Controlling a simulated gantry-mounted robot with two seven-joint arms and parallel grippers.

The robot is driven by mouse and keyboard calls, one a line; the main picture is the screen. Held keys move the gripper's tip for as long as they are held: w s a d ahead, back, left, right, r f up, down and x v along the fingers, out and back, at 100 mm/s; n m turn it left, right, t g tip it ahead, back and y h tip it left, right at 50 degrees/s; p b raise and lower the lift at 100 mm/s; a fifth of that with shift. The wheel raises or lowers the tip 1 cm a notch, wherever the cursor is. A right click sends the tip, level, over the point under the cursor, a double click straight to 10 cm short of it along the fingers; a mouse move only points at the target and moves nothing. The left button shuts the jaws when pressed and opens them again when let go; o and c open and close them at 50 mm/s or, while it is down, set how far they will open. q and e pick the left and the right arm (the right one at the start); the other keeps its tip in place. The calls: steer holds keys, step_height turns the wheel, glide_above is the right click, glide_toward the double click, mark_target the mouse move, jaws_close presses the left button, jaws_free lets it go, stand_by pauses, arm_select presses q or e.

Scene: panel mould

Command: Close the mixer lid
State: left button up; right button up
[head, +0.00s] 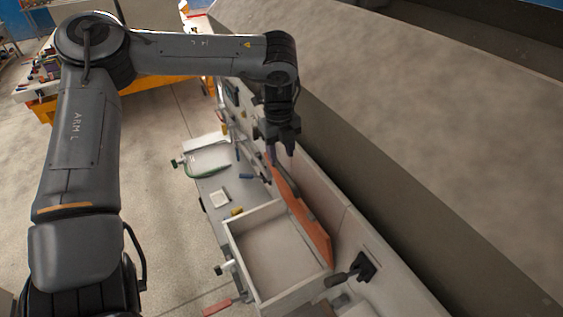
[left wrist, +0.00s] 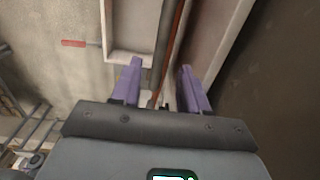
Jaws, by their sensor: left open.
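An open, pale box (head: 262,298), which I take to be the mixer body, stands on the right of the bench. An orange-red panel (head: 312,232), which looks like its lid, stands on edge along the box's right side. My left gripper (head: 281,158) points down near the panel's far end. In the left wrist view, my left gripper (left wrist: 160,68) is open, and the panel (left wrist: 172,42) shows edge-on as a thin orange strip between the purple fingers. I cannot tell whether they touch it. My right gripper is not in view.
A grey wall (head: 345,215) runs along the right of the panel, with a large sloping slab (head: 400,110) beyond. A black-handled fitting (head: 362,267) is near the box. A red handle (head: 217,306) sticks out left. Small tools and a white pad (head: 219,198) lie on the bench.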

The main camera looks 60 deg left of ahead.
mark_target(281, 168)
arm_select(q)
steer(key=shift+w+f+p, duration=0.1)
steer(key=shift+f+p, duration=0.45)
steer(key=shift+f, duration=2.1)
jaws_close()
